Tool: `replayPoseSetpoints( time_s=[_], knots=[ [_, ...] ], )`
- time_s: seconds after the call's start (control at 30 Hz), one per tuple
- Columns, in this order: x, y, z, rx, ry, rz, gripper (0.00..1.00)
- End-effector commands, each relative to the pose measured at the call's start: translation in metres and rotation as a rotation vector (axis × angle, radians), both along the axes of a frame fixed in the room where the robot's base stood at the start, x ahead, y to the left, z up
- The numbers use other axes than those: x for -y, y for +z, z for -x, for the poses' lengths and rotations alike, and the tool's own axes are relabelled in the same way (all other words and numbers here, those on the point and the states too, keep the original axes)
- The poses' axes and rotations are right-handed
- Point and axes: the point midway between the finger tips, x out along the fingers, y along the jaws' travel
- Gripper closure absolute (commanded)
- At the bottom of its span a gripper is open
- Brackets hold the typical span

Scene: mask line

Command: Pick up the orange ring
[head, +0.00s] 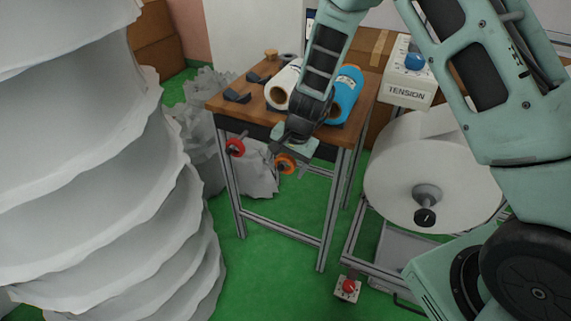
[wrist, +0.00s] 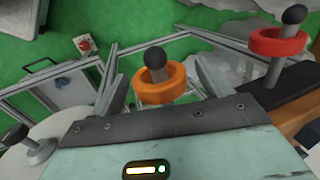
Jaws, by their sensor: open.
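The orange ring (head: 285,163) hangs on a peg at the front side of the wooden table, to the right of the red ring (head: 235,147). In the wrist view the orange ring (wrist: 173,86) circles a dark, ball-ended peg (wrist: 155,59). My gripper (head: 297,146) is open and empty, just above and close to the orange ring. In the wrist view its grey fingers (wrist: 163,84) show to the left and right of that ring. I cannot tell whether they touch it. The red ring (wrist: 278,43) sits on its own peg at upper right.
The wooden table (head: 228,101) holds a white roll (head: 284,84), a blue roll (head: 346,95) and small dark parts. A large white roll (head: 400,178) and a tension box (head: 410,75) stand to the right. Pleated white material (head: 100,170) fills the left. Green floor (head: 270,270) is open in front.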

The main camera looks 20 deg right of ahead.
Motion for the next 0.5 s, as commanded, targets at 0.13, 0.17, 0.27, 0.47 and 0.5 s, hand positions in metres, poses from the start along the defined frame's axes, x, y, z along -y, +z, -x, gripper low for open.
replayPoseSetpoints(
  time_s=[0.13,0.17,0.27,0.47,0.5],
  knots=[
    [0.0001,0.0002,0.0001,0.000,0.000,0.000,0.55],
    [0.0001,0.0003,0.0001,0.000,0.000,0.000,0.64],
    [0.0001,0.0004,0.0001,0.000,0.000,0.000,0.70],
    [0.0001,0.0007,0.0001,0.000,0.000,0.000,0.70],
    [0.0000,0.0013,0.0000,0.000,0.000,0.000,0.70]
  ],
)
